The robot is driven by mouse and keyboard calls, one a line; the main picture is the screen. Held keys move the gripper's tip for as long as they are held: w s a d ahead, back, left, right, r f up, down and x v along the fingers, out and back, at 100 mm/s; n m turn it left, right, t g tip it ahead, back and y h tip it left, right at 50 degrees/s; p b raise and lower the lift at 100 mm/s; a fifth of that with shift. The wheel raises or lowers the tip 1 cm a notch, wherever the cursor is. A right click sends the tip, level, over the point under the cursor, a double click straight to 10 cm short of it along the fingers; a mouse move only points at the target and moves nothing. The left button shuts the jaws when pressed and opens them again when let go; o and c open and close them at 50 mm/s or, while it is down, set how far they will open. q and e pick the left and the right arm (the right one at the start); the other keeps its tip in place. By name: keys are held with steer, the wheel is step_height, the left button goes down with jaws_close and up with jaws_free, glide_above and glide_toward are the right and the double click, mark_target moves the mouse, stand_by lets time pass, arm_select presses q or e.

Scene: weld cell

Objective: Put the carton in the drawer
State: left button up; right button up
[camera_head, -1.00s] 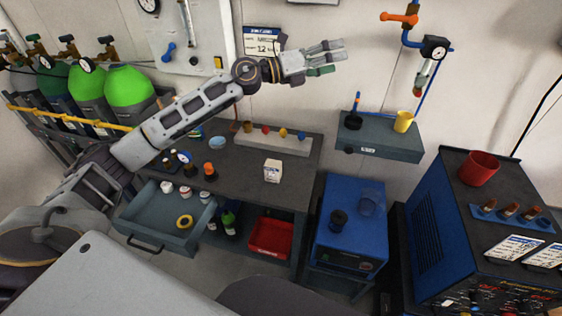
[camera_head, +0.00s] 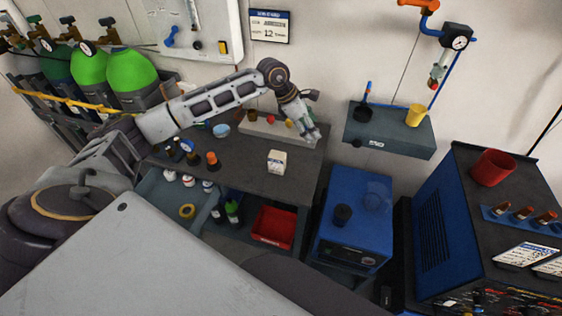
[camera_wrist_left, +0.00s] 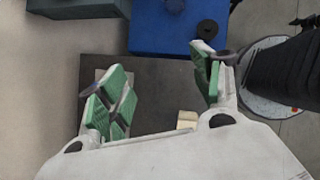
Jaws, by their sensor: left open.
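The white carton (camera_head: 277,161) stands upright on the dark bench top, near its front edge. In the left wrist view the carton (camera_wrist_left: 187,120) shows partly, between the open fingers and behind the gripper's body. My left gripper (camera_head: 308,128) is above the bench's right end, pointing down, to the right of and behind the carton, not touching it. Its green-padded fingers (camera_wrist_left: 160,90) are spread and empty. My right gripper is not in view.
Bottles (camera_head: 212,159) stand left of the carton on the bench. A rack with coloured knobs (camera_head: 262,125) lies along the wall. A red bin (camera_head: 274,227) sits on the shelf below. A blue machine (camera_head: 352,220) stands right of the bench, under a wall shelf (camera_head: 388,136).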

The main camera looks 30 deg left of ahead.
mark_target(276, 154)
arm_select(q)
steer(key=s+a+f+m+g+y, duration=0.1)
steer(key=s+a, duration=0.1)
steer(key=a, duration=0.1)
steer(key=s+a+f+m+g+y, duration=0.1)
steer(key=s+a+y, duration=0.1)
steer(key=a, duration=0.1)
steer(key=s+a+f+m+g+y, duration=0.1)
steer(key=s+a+y, duration=0.1)
steer(key=a, duration=0.1)
steer(key=shift+s+a+f+m+g, duration=0.15)
steer(key=shift+s+m+g, duration=0.1)
steer(key=shift+m+g, duration=0.05)
steer(key=shift+f, duration=0.1)
steer(key=shift+f, duration=0.5)
steer(key=shift+f+p, duration=0.65)
steer(key=shift+f, duration=3.05)
